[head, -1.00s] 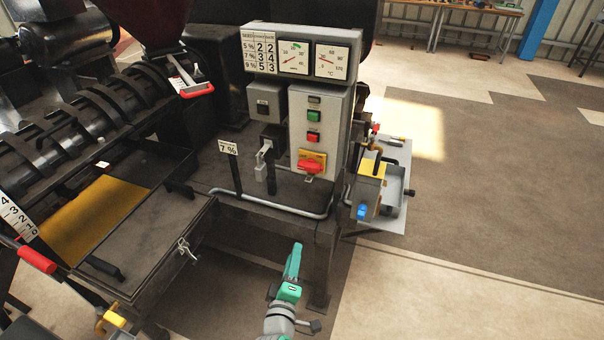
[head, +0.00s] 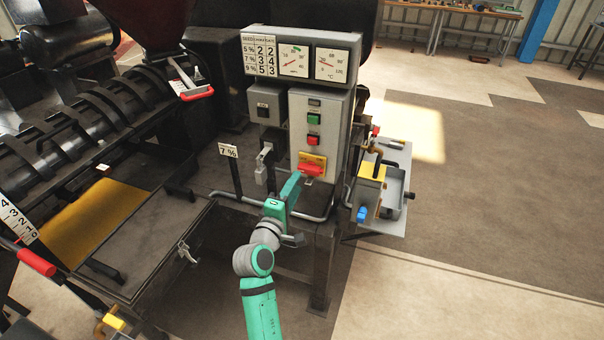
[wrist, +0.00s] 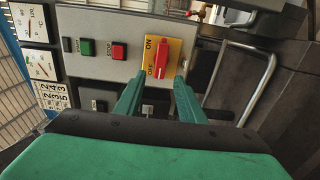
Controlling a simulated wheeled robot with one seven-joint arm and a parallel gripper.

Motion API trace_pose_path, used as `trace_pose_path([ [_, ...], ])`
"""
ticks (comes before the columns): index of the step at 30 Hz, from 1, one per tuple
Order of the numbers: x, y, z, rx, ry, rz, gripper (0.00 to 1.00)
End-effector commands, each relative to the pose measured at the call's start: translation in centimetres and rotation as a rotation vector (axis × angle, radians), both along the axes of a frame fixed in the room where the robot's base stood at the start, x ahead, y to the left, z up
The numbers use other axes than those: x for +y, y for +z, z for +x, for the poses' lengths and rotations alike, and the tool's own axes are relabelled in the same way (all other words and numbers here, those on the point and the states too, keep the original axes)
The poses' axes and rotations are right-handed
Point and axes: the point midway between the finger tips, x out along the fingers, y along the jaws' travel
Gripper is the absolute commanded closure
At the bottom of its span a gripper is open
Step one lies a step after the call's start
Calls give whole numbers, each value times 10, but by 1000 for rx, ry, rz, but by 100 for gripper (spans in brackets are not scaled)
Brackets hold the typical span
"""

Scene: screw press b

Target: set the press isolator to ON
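The press isolator is a red rotary handle (head: 311,170) on a yellow plate (head: 319,160), low on the grey control box. The handle lies roughly sideways across the plate in the head view. In the wrist view the red handle (wrist: 161,58) lies lengthwise up the picture, beside small ON and OFF labels on the yellow plate (wrist: 175,49). My gripper (head: 295,180) is just in front of and below-left of the isolator. In the wrist view my gripper (wrist: 156,82) has its two green fingers apart, with the handle ahead of the gap between them and nothing held.
A green button (head: 314,119) and a red button (head: 313,139) sit above the isolator. Two gauges (head: 294,59) top the panel. A grey bent pipe (head: 270,208) runs below the box. A 7 % sign (head: 228,150) stands at left. Open floor lies to the right.

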Motion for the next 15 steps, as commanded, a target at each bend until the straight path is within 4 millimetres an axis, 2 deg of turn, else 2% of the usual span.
trace_pose_path([
  [6,-12,1,36,-1,-1,0,64],
  [15,-20,0,60,-1,0,0,64],
])
